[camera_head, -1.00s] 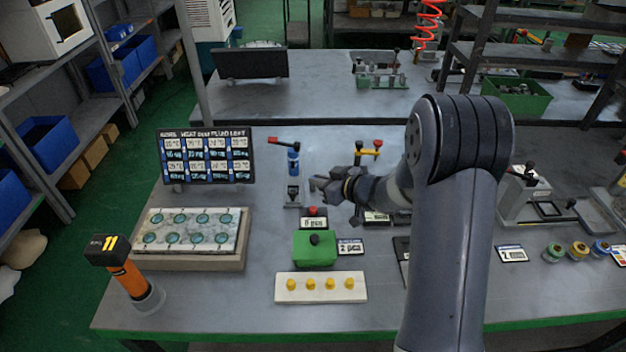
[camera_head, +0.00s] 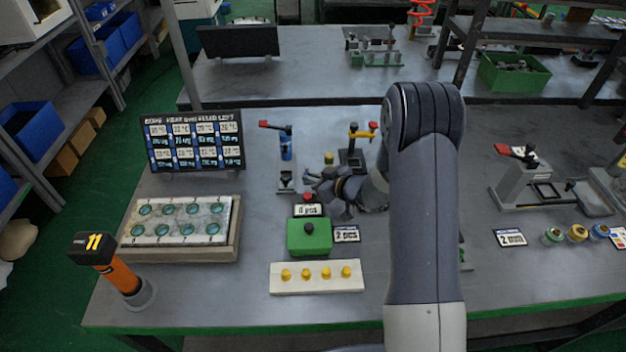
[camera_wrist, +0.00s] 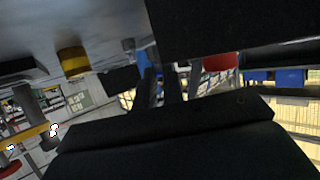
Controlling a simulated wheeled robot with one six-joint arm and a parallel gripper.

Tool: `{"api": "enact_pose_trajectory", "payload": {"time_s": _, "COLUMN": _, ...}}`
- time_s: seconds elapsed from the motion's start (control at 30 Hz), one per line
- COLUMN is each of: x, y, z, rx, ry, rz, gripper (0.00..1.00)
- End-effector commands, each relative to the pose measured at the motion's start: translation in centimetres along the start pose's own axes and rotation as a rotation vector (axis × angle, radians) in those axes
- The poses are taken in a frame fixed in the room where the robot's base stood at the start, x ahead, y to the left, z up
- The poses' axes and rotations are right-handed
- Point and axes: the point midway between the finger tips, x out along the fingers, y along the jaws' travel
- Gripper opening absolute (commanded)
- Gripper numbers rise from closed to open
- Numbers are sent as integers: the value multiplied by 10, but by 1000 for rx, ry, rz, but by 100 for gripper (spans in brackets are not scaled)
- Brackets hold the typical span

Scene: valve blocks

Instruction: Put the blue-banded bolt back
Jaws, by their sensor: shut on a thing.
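My gripper (camera_head: 312,178) is shut in the middle of the table, just behind the red-topped block (camera_head: 308,198). What it holds is mostly hidden. In the wrist view a small bluish part (camera_wrist: 129,44) shows by the dark fingers (camera_wrist: 158,85), which fits the blue-banded bolt, but its outline is unclear. A yellow-banded cylinder (camera_wrist: 72,62) stands apart from the fingers in the wrist view. In the head view a small yellow-topped piece (camera_head: 328,158) stands just behind my gripper.
A blue-bodied stand with a red handle (camera_head: 286,150) is left of my gripper. A yellow-handled stand (camera_head: 354,155) is behind it. A green block (camera_head: 309,236) and a white strip with yellow pegs (camera_head: 317,276) lie in front. A tray with round wells (camera_head: 182,222) is at left.

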Motion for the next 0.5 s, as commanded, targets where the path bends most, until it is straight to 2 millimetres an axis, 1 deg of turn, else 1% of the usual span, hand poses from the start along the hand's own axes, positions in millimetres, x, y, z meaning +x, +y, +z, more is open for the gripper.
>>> {"api": "enact_pose_trajectory", "payload": {"time_s": 0.1, "x": 3, "y": 0, "z": 7, "rx": 0, "ry": 1, "rz": 1, "gripper": 0}}
{"api": "enact_pose_trajectory", "payload": {"time_s": 0.37, "x": 3, "y": 0, "z": 8, "rx": -1, "ry": 1, "rz": 1, "gripper": 0}}
{"api": "enact_pose_trajectory", "payload": {"time_s": 0.5, "x": 5, "y": 0, "z": 12, "rx": -1, "ry": 1, "rz": 1, "gripper": 0}}
